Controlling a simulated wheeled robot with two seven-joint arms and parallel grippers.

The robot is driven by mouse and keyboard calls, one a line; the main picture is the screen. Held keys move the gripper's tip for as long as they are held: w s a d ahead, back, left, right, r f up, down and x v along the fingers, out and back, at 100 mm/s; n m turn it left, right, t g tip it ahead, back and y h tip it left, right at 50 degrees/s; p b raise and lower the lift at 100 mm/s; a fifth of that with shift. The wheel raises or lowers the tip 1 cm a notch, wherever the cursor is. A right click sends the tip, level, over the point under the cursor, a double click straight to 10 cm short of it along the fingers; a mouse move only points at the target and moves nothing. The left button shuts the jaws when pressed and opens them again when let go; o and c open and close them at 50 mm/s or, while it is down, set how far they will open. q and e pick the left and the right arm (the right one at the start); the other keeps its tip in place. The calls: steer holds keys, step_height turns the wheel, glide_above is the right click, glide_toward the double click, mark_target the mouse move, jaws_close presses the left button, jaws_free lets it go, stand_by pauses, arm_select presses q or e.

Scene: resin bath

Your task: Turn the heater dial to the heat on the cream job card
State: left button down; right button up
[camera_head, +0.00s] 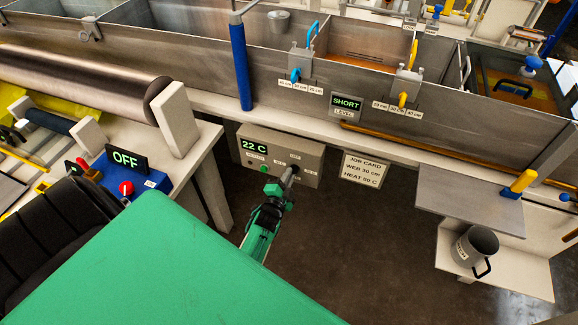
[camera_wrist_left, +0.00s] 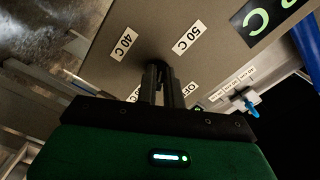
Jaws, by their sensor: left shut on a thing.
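The heater box (camera_head: 252,164) is a grey-beige panel under the bath's front edge. Its green display (camera_head: 254,146) reads 22 C, with a small green button below. My left gripper (camera_head: 288,178) is at the right part of the panel, shut on the dial, which the fingers mostly hide. In the left wrist view the gripper (camera_wrist_left: 164,88) meets the panel between the 40 C label (camera_wrist_left: 125,43) and the 50 C label (camera_wrist_left: 187,39); an OFF label is partly hidden. I cannot tell where the dial points. The cream job card (camera_head: 363,169) reads web 30 cm, heat 50 C. My right gripper is not in view.
The metal bath (camera_head: 340,112) stands above, with blue and yellow valves and a level sign (camera_head: 347,104) reading SHORT. A blue control box (camera_head: 140,183) with an OFF display is at left. A grey shelf (camera_head: 470,199) and a mug (camera_head: 475,246) are at right.

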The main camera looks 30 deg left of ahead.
arm_select(q)
steer(key=shift+r+m+b, duration=0.1)
steer(key=shift+m+b, duration=1)
steer(key=shift+m, duration=1.9)
steer(key=c, duration=1.5)
jaws_free()
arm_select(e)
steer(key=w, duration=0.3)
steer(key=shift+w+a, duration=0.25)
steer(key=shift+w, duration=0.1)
arm_select(q)
steer(key=shift+a, duration=0.1)
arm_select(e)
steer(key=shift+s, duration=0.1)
